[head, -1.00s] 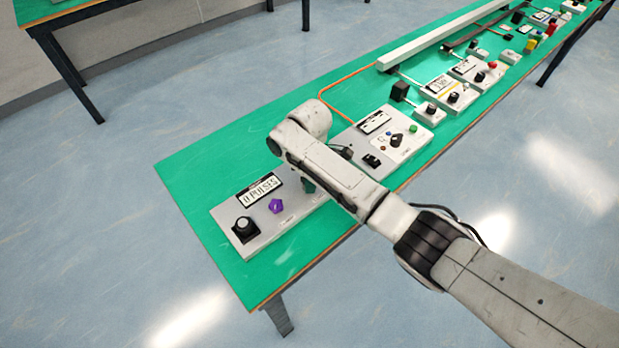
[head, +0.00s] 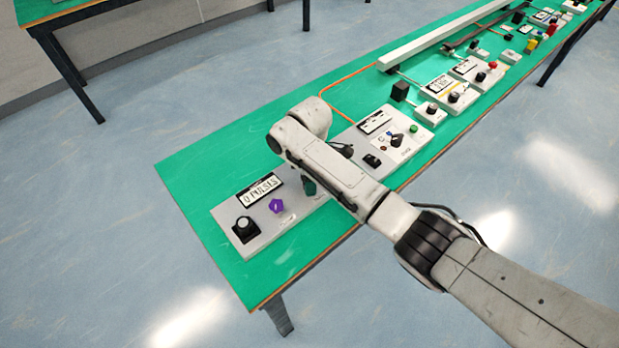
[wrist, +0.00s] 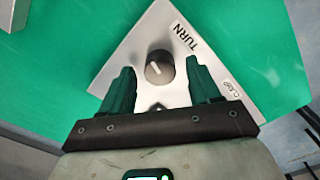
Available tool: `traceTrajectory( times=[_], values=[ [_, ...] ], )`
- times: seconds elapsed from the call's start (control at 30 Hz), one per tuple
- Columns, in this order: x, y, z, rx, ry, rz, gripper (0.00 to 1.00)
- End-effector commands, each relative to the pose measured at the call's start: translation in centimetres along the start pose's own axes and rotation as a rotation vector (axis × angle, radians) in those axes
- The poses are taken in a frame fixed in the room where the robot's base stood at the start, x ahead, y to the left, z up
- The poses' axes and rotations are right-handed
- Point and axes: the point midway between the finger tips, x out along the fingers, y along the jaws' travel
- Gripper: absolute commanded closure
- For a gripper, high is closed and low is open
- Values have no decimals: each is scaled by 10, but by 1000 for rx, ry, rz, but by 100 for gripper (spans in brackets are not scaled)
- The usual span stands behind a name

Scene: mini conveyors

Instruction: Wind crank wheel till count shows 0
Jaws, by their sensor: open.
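A grey panel (head: 287,228) lies at the near end of the green bench. Its small display (head: 261,190) seems to read "0 PULSES", too small to be certain. A purple knob (head: 276,206) and a black knob (head: 244,228) stand on it. In the wrist view a round dark knob (wrist: 158,68) with a white line sits beside a "TURN" label (wrist: 186,39). I cannot tell which control is the crank wheel. My gripper (wrist: 160,78) is open; its green fingers are on either side of that knob, with gaps. My arm hides part of the panel in the head view.
A second panel (head: 365,141) with a display, switches and a green button is beyond my arm. More control boxes and a long white rail (head: 425,40) are farther along the bench. The green surface (head: 205,165) left of the near panel is clear.

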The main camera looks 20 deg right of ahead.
Motion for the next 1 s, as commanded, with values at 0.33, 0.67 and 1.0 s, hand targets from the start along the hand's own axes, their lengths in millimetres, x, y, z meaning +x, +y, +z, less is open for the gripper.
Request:
traceTrajectory(
  times=[0.33, 0.67, 1.0],
  values=[
    [-63, 1, 0, -1, 2, 4, 38],
    [-100, 0, -1, -1, 1, 2, 38],
    [-102, 0, 0, 0, 0, 1, 38]
  ],
)
